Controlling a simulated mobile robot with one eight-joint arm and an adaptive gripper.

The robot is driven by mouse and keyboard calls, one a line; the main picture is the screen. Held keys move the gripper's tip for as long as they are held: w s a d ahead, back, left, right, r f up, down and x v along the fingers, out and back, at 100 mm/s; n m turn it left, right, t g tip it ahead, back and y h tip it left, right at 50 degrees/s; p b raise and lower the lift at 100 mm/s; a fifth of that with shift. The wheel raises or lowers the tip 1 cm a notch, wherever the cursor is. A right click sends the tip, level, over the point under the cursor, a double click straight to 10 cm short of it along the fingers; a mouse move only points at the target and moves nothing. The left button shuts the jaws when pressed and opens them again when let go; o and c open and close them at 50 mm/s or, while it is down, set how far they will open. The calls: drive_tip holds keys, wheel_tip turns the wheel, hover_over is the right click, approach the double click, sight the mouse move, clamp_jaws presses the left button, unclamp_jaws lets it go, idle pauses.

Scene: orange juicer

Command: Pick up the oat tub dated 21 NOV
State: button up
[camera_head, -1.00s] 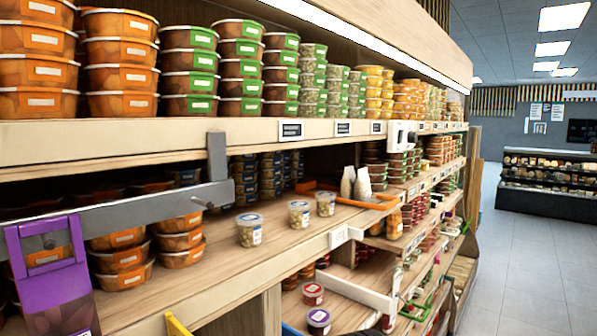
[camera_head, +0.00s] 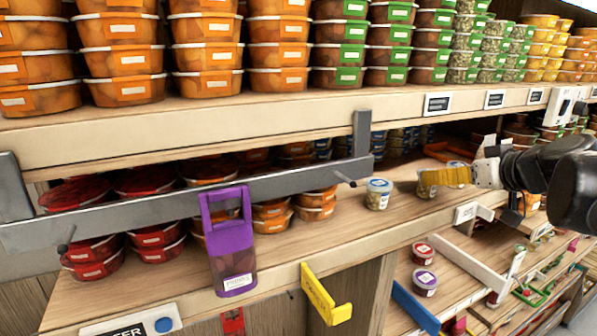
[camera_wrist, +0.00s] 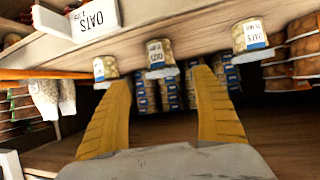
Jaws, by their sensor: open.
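Three small clear oat tubs with blue-and-white labels stand in a row on the middle shelf. In the wrist view they appear inverted: a left tub (camera_wrist: 106,68), a middle tub (camera_wrist: 158,53) and a right tub (camera_wrist: 249,36). Their printed dates are too small to read surely. The head view shows the nearest tub (camera_head: 379,195) clear of my gripper (camera_head: 424,180), whose yellow fingers partly cover a second tub. My gripper also shows in the wrist view (camera_wrist: 161,78), open and empty, with the middle tub ahead between its fingertips.
A grey rail (camera_head: 200,198) with a purple pack (camera_head: 231,240) crosses the shelf front at left. A white OATS card (camera_wrist: 92,20) is near the tubs. The upper shelf (camera_head: 250,120) lies above; stacked blue-labelled tubs (camera_wrist: 172,92) stand behind.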

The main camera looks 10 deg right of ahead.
drive_tip(key=x, duration=0.2)
drive_tip(key=p+x, duration=0.1)
drive_tip(key=x, duration=0.2)
drive_tip(key=shift+w+a+r, duration=0.15)
drive_tip(key=shift+a+r, duration=0.05)
drive_tip(key=shift+a, duration=0.05)
drive_tip(key=shift+w+f, duration=0.25)
drive_tip(key=shift+w, duration=0.1)
drive_tip(key=shift+s+r, duration=0.1)
drive_tip(key=shift+s, duration=0.15)
drive_tip(key=shift+c, duration=0.9)
drive_tip(key=c, duration=1.1)
